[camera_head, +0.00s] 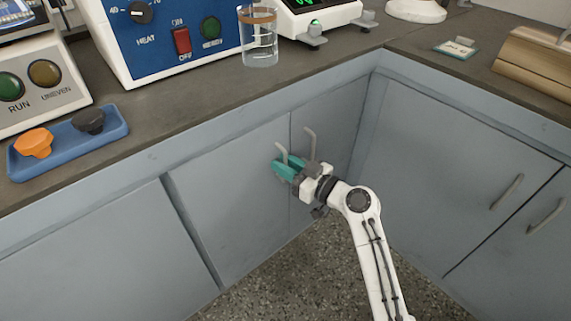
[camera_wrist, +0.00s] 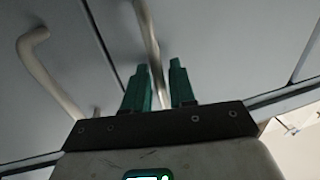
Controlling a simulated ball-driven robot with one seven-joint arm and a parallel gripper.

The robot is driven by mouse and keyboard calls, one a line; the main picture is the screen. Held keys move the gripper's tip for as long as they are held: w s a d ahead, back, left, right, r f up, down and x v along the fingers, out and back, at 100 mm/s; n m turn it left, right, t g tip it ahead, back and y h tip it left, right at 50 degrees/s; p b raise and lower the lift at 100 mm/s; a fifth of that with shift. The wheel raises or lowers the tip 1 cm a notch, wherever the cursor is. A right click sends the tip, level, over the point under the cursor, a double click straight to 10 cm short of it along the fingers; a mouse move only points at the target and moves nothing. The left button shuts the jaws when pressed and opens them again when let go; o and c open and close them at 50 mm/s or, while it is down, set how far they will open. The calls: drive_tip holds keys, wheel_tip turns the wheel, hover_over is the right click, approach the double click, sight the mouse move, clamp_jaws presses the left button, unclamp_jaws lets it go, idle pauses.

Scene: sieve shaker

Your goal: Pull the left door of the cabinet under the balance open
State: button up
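The left door (camera_head: 225,205) of the grey cabinet under the counter looks shut, flush with the right door (camera_head: 335,125). Its bent grey handle (camera_head: 281,150) is near the seam between the doors. My gripper (camera_head: 287,167), with teal fingers, is at this handle. In the wrist view, the fingers (camera_wrist: 156,88) are apart, and a handle bar (camera_wrist: 148,30) runs down to the gap between them. Whether they touch it I cannot tell. The right door's handle (camera_head: 310,140) stands close beside my gripper; a second handle (camera_wrist: 48,72) shows at left in the wrist view.
The dark counter (camera_head: 190,110) overhangs the doors. A glass beaker (camera_head: 259,50) and the balance (camera_head: 318,15) stand above. More cabinet doors (camera_head: 440,180) meet at the right corner, with handles (camera_head: 508,190) sticking out. The speckled floor (camera_head: 310,275) in front is clear.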

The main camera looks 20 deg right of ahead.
clamp_jaws()
drive_tip(key=shift+s, duration=0.15)
